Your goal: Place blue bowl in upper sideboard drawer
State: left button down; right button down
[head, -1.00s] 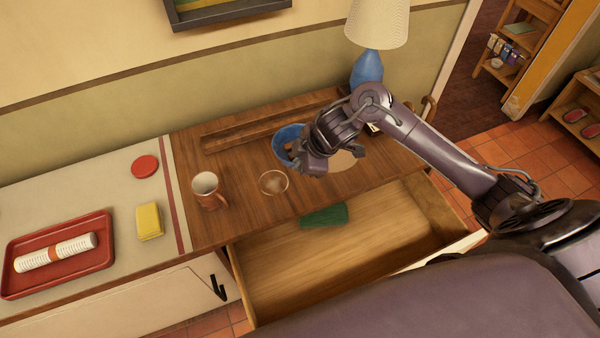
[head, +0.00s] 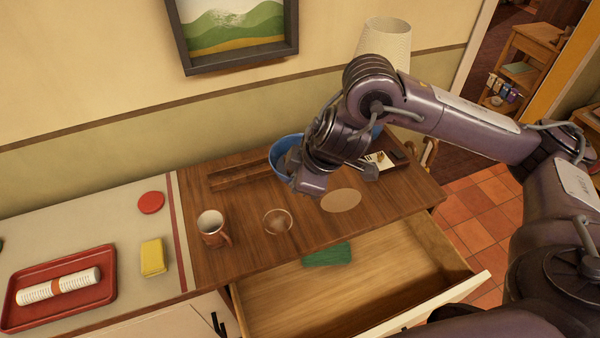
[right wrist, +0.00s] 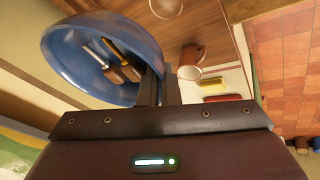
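The blue bowl (head: 283,150) is above the back of the sideboard top, partly hidden behind my right gripper (head: 322,190). In the right wrist view, my right gripper (right wrist: 161,90) is shut on the rim of the blue bowl (right wrist: 75,50), which looks tilted there. A few small items with brown and metallic parts (right wrist: 115,62) show inside the bowl. The upper sideboard drawer (head: 350,285) is pulled open below the top, with a green item (head: 328,254) at its back. My left gripper is not in view.
On the top are a mug (head: 212,229), a round glass dish (head: 277,222), a round tan mat (head: 341,201) and a long wooden tray (head: 235,176). A lamp (head: 385,45) stands behind my right arm. A yellow sponge (head: 153,257) and red tray (head: 60,288) lie left. Most of the drawer is empty.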

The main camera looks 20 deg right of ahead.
aim_at(344, 309)
jog(key=k+l+u, duration=0.35)
jog(key=l, duration=0.25)
jog(key=k+l+u, duration=0.35)
jog(key=l, duration=0.25)
jog(key=k+l+u, duration=0.35)
jog(key=l, duration=0.1)
